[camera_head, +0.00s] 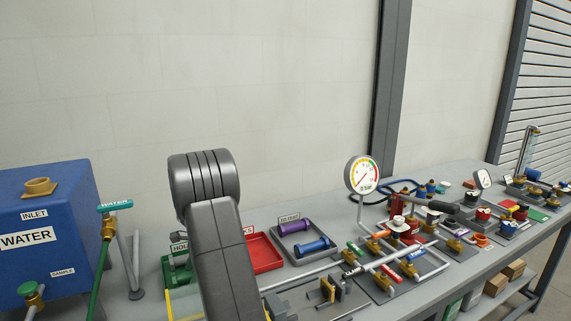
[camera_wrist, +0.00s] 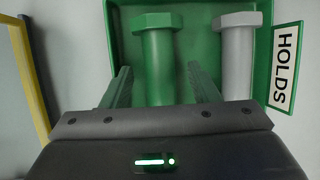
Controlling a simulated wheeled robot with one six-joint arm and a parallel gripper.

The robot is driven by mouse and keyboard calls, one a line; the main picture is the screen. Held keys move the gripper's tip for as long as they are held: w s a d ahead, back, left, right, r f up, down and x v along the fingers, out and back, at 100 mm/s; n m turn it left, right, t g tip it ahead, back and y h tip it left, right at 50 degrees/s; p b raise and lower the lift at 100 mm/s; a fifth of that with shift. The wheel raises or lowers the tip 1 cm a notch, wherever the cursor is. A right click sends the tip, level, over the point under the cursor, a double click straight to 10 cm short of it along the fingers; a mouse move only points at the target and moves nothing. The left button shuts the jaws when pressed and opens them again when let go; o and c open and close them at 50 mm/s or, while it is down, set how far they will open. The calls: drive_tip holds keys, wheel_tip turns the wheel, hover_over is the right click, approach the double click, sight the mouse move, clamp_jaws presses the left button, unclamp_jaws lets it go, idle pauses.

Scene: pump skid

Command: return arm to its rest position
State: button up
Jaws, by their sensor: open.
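My gripper (camera_wrist: 160,76) is open in the wrist view, with one finger on each side of a green bolt-shaped piece (camera_wrist: 159,60). I cannot tell whether the fingers touch it. The green piece lies in a green tray (camera_wrist: 203,50) with a sign reading HOLDS (camera_wrist: 285,67). A grey bolt-shaped piece (camera_wrist: 238,55) lies to its right in the same tray. In the head view my arm (camera_head: 222,245) rises in front of the bench, and my gripper is hidden there. The green tray (camera_head: 176,281) shows partly, left of my arm.
A blue water tank (camera_head: 45,235) and a green-handled valve pipe (camera_head: 107,230) stand left. A red tray (camera_head: 263,252) and a dark tray with purple and blue pieces (camera_head: 302,241) lie right of my arm. A gauge (camera_head: 361,175) and crowded valves stand farther right.

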drive_tip(key=shift+r, duration=0.25)
